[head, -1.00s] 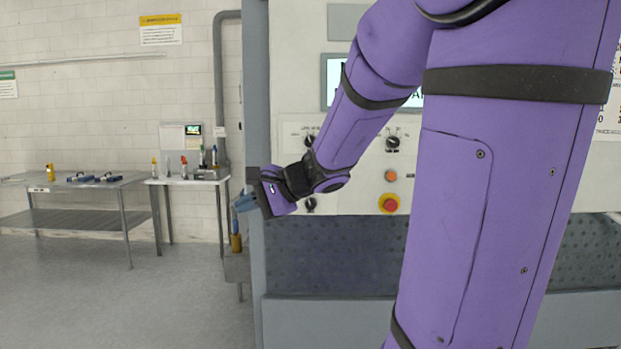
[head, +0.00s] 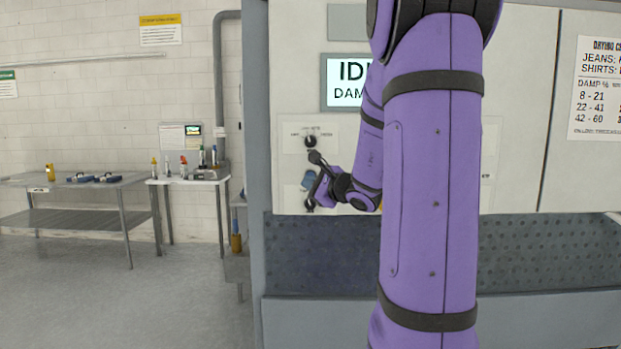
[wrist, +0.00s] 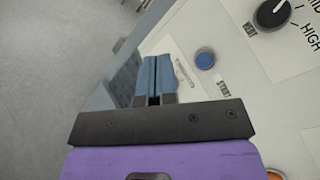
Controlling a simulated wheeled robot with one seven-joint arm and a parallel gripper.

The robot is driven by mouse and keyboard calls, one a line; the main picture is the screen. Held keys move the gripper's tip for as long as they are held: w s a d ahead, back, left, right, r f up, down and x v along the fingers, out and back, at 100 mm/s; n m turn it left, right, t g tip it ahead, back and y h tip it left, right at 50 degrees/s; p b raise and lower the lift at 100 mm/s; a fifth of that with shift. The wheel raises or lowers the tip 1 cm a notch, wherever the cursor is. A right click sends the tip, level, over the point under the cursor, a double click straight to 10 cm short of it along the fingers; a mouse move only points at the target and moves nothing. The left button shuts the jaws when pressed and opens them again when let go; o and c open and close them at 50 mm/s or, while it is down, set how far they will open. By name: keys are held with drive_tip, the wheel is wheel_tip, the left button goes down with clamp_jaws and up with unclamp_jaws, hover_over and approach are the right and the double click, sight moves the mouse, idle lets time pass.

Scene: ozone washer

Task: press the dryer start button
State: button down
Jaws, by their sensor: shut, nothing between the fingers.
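A round blue button (wrist: 205,58) sits on the white control panel (wrist: 190,28) in the wrist view, with a label that reads START beside it. My gripper (wrist: 155,66) is shut and empty, its two blue fingers side by side. In the wrist view the fingertips appear left of the blue button, with a visible gap in the picture; contact is not seen. In the head view my gripper (head: 309,180) is in front of the panel's lower left part, and the blue button cannot be made out there.
A black knob (wrist: 272,14) with MID and HIGH marks and an orange button (wrist: 275,174) are on the panel. A display (head: 346,84) is partly hidden by my arm. A dark perforated surface (head: 322,247) lies below. Tables (head: 128,181) stand at left.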

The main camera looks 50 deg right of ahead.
drive_tip(key=w+d, duration=0.5)
drive_tip(key=d, duration=0.1)
drive_tip(key=shift+w+d, duration=0.3)
drive_tip(key=shift+w, duration=0.05)
drive_tip(key=shift+d, duration=0.15)
idle(2.0)
drive_tip(key=shift+w+d, duration=0.2)
drive_tip(key=shift+w, duration=0.05)
drive_tip(key=shift+w+d, duration=0.3)
drive_tip(key=shift+d, duration=0.05)
idle(1.0)
idle(0.3)
drive_tip(key=shift+s+a, duration=0.6)
drive_tip(key=shift+a, duration=0.1)
drive_tip(key=shift+s+a, duration=1.65)
drive_tip(key=shift+a, duration=0.25)
